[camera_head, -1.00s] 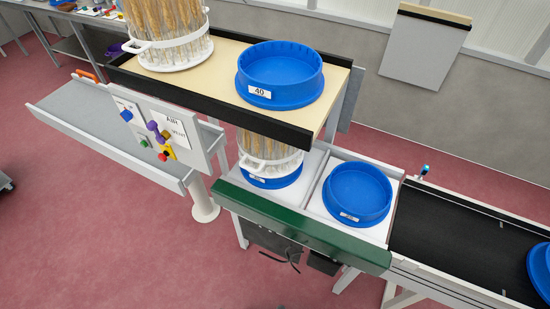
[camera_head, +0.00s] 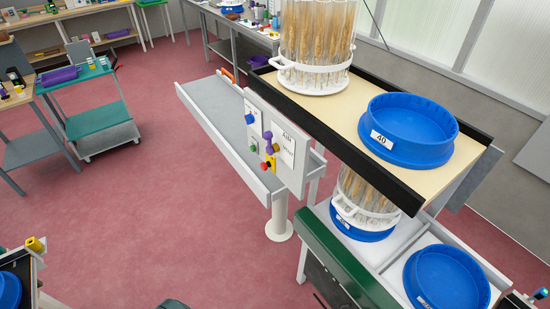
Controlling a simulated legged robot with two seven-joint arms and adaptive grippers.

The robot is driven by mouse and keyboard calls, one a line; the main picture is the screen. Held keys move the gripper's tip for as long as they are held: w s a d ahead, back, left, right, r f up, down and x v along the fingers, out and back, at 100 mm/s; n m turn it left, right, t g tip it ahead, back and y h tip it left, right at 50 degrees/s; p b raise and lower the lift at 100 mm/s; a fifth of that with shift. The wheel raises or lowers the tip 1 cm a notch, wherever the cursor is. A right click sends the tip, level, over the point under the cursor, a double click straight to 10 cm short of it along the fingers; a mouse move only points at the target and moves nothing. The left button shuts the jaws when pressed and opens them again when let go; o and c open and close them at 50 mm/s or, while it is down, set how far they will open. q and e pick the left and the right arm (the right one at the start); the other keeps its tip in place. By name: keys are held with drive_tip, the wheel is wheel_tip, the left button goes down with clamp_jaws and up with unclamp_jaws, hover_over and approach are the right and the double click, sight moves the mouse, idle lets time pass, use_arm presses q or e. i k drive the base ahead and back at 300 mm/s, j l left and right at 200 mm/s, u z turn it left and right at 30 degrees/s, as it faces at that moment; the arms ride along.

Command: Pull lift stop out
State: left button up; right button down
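A white control panel (camera_head: 280,140) stands upright at the front of the grey trough. A red knob (camera_head: 265,166) on a yellow base (camera_head: 271,160) sits low on it and looks like the lift stop. I cannot tell whether it is in or out. A purple handle (camera_head: 268,137), a blue knob (camera_head: 249,119) and a green button (camera_head: 253,148) are beside and above it. A white label reading "AIR VENT" is on the panel's right. Neither gripper can be made out.
A grey trough (camera_head: 222,108) runs behind the panel. Right of it, a shelf (camera_head: 352,132) holds a blue tub (camera_head: 410,130) marked 40 and a rack of wheat ears (camera_head: 315,45). Below are another rack and blue tubs. A green trolley (camera_head: 100,118) stands left; the red floor between is open.

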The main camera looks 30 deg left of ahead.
sight(264, 166)
drive_tip(key=u, duration=1.25)
